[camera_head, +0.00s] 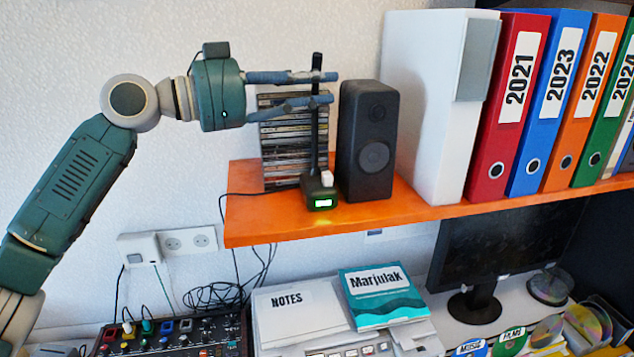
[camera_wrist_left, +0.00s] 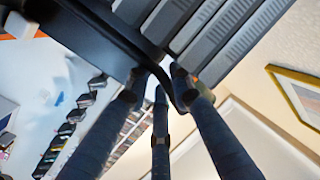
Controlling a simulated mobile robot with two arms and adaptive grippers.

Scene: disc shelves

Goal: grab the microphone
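The microphone (camera_head: 315,130) is a thin black upright stick on a small black base with a lit green display, standing on the orange shelf. My left gripper (camera_head: 333,88) reaches in from the left at the stick's upper part. Its fingers cross the stick, one above the other, with tips just past it. In the left wrist view the fingers (camera_wrist_left: 160,78) come close together around a dark curved strip; I cannot tell whether they press on the stick. My right gripper is not in view.
A black speaker (camera_head: 368,140) stands close to the right of the microphone. A stack of disc cases (camera_head: 280,145) is just behind it. A white binder (camera_head: 425,100) and coloured binders fill the right of the orange shelf (camera_head: 270,228).

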